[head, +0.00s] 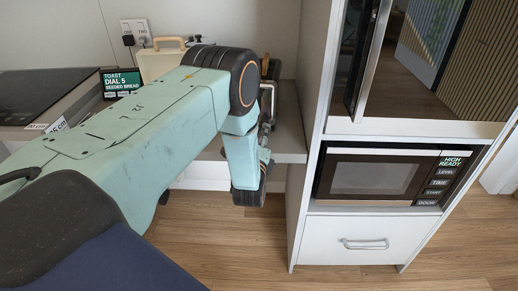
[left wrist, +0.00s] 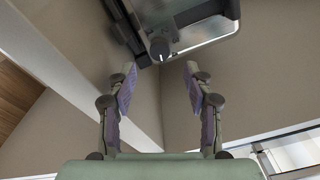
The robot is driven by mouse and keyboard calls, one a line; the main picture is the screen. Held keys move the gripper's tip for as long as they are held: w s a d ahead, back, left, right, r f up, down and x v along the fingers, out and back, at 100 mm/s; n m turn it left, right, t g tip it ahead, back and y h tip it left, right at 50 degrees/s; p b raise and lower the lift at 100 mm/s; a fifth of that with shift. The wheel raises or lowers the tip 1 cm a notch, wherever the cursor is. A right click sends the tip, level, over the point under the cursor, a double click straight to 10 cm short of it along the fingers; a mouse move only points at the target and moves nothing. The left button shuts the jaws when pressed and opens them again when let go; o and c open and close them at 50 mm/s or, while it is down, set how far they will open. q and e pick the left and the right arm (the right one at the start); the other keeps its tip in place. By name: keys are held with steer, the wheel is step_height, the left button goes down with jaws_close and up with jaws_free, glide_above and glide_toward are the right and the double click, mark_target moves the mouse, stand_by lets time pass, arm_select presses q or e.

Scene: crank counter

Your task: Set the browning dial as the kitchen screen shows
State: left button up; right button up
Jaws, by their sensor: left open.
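The kitchen screen (head: 121,82) stands at the back left in the head view and reads "TOAST DIAL 5 SEEDED BREAD". My left gripper (left wrist: 159,72) is open and empty in the left wrist view, with one finger on each side. A dark round dial (left wrist: 159,47) with a pale mark shows beyond the fingertips, between them in the picture and apart from them. It sits at the edge of a metallic-framed appliance (left wrist: 208,35). My left arm covers the middle of the head view, so the dial cannot be made out there. My right gripper is in neither view.
A cream appliance with a handle (head: 160,60) stands at the back, partly behind my arm. A dark hob (head: 40,88) is at the left. A tall cabinet (head: 308,130) at the right holds a built-in oven (head: 372,178) above a drawer (head: 350,232). Wooden floor (head: 245,250) is open in front.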

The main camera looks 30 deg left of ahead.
arm_select(q)
steer(key=v, duration=0.6)
stand_by(0.5)
